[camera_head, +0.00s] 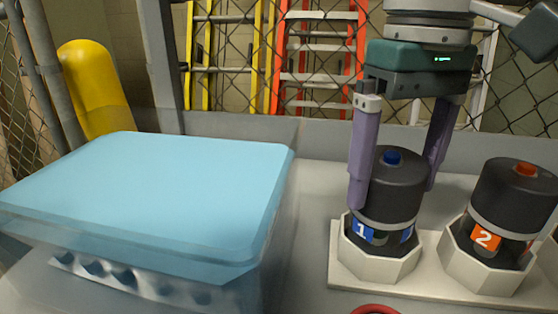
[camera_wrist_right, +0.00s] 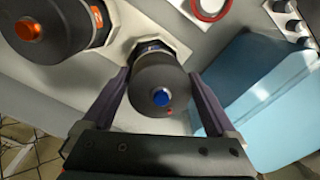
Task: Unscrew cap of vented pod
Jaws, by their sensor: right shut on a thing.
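Pod 1 (camera_head: 367,235) has a blue band with a white 1 and stands upright in a white octagonal holder. Its dark cap (camera_head: 395,188) has a blue button on top. My right gripper (camera_head: 395,190) comes down from above and is shut on this cap, with a purple finger on either side. The cap also shows between the fingers in the right wrist view (camera_wrist_right: 158,85), with a small red spot near its edge. Pod 2 (camera_head: 485,239) has an orange label and a dark cap with an orange button (camera_head: 525,169). My left gripper is not in view.
A clear tank (camera_head: 140,200) of light blue water stands to the left, with a holed strip in front or inside it. A red ring (camera_head: 375,310) lies at the front edge. A chain-link fence with ladders (camera_head: 320,60) stands behind.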

